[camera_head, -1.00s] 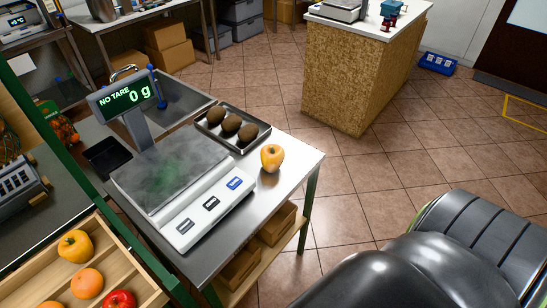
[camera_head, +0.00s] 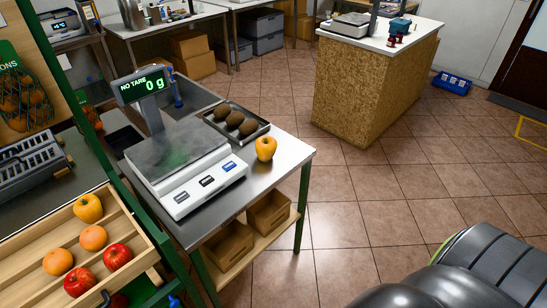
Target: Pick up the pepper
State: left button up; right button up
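A yellow-orange pepper (camera_head: 265,148) sits on the steel table (camera_head: 283,165), right of the scale and near the table's right edge. A similar yellow one (camera_head: 88,208) lies in the slanted wooden crate (camera_head: 138,262) at the lower left, with orange and red fruit. Neither gripper shows in this view. A dark, glossy padded shape fills the bottom right corner, and nothing touches the pepper.
A scale (camera_head: 185,165) reading 0 g stands left of the pepper. A metal tray (camera_head: 262,127) of brown kiwi-like fruit lies behind it. Tiled floor (camera_head: 340,225) is open to the right; a chipboard counter (camera_head: 370,90) stands beyond.

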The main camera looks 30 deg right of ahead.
aim_at(266, 146)
jog(key=k+u, duration=0.1)
jog(key=u, duration=1.25)
jog(key=l, duration=0.45)
jog(key=k+l+u, duration=0.15)
jog(key=l, duration=0.7)
jog(key=k+l+u, duration=0.15)
jog(key=l, duration=0.7)
jog(key=k+u, duration=0.05)
